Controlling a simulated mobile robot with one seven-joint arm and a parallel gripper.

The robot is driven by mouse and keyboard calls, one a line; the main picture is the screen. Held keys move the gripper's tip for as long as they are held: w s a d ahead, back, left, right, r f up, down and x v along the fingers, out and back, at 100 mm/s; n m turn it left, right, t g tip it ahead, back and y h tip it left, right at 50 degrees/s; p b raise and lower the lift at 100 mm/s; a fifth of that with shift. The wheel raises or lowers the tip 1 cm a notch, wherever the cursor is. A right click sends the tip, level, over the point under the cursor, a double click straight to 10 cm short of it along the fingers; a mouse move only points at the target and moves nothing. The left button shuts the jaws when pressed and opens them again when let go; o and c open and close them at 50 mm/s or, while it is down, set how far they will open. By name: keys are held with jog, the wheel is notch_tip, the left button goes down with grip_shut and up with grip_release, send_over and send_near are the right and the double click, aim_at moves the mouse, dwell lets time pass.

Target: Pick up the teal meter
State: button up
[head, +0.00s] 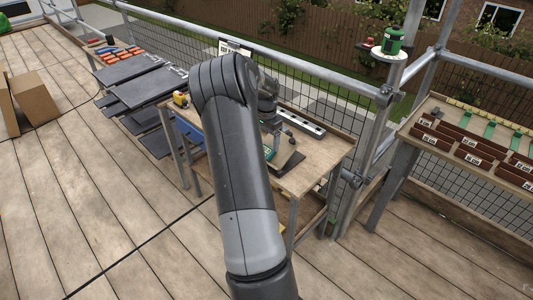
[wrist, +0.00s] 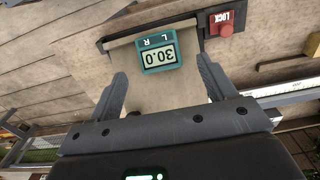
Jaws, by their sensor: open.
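The teal meter (wrist: 160,57) shows near the top middle of the wrist view, its display reading 30.0 upside down. It is on a beige surface (wrist: 180,93). My gripper (wrist: 162,67) is open, with one finger to the left of the meter and one to the right in the picture. Nothing is held, and the height gap to the meter is hard to judge. In the head view a small teal patch (head: 267,153), likely the meter, shows beside my arm on the wooden workbench (head: 325,150). My arm hides much of that bench.
A red LOCK knob (wrist: 226,26) sits just right of the meter in the wrist view. A long metal bar (head: 302,122) and a yellow item (head: 181,99) are on the bench. A metal railing runs behind it. A tile table (head: 433,105) stands right; open decking lies left.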

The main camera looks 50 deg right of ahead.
aim_at(267, 149)
notch_tip(267, 149, down, 5)
jog(key=shift+r, duration=0.1)
jog(key=c, duration=1.2)
